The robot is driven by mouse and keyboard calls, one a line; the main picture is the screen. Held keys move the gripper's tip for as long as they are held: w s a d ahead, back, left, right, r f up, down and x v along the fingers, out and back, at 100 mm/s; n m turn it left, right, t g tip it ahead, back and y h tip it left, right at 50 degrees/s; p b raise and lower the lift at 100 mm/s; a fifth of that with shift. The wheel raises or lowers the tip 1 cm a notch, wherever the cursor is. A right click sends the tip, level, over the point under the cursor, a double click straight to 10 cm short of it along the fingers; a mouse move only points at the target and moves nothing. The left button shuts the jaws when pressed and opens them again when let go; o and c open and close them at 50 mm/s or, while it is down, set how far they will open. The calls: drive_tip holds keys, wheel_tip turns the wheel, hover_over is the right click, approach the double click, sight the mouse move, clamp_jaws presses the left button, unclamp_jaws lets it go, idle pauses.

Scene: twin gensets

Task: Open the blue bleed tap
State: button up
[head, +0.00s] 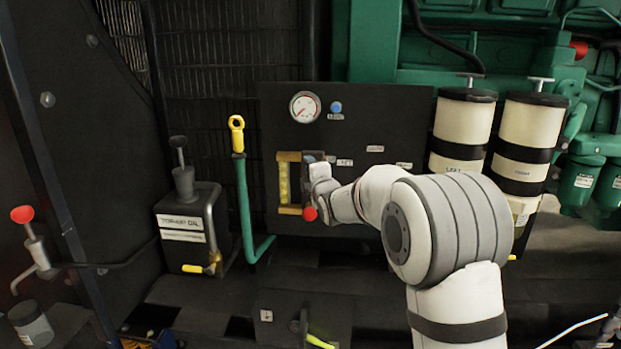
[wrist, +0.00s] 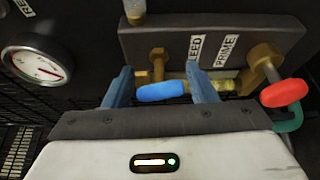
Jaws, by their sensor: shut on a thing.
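The blue bleed tap (wrist: 162,92) shows in the wrist view as a rounded blue handle on a brass fitting, near a label ending in "EED". My gripper (wrist: 158,68) has one finger on each side of this handle and is shut on it. The handle lies crosswise between the fingers. In the head view my gripper (head: 320,172) is at the dark panel, beside the brass-framed sight glass, and the blue tap is hidden there.
A red tap handle (wrist: 284,92) is close to the right finger, near the "PRIME" label (wrist: 226,50). A pressure gauge (head: 305,107) is above. White canisters (head: 462,130) stand right of the panel.

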drive_tip(key=shift+n+g+b, duration=0.35)
drive_tip(key=shift+n+g, duration=0.05)
drive_tip(key=shift+n, duration=0.3)
drive_tip(key=shift+r, duration=0.1)
drive_tip(key=o, duration=1)
drive_tip(key=shift+c, duration=0.2)
drive_tip(key=v, duration=0.7)
drive_tip(key=shift+s+p, duration=0.3)
drive_tip(key=shift+s, duration=0.1)
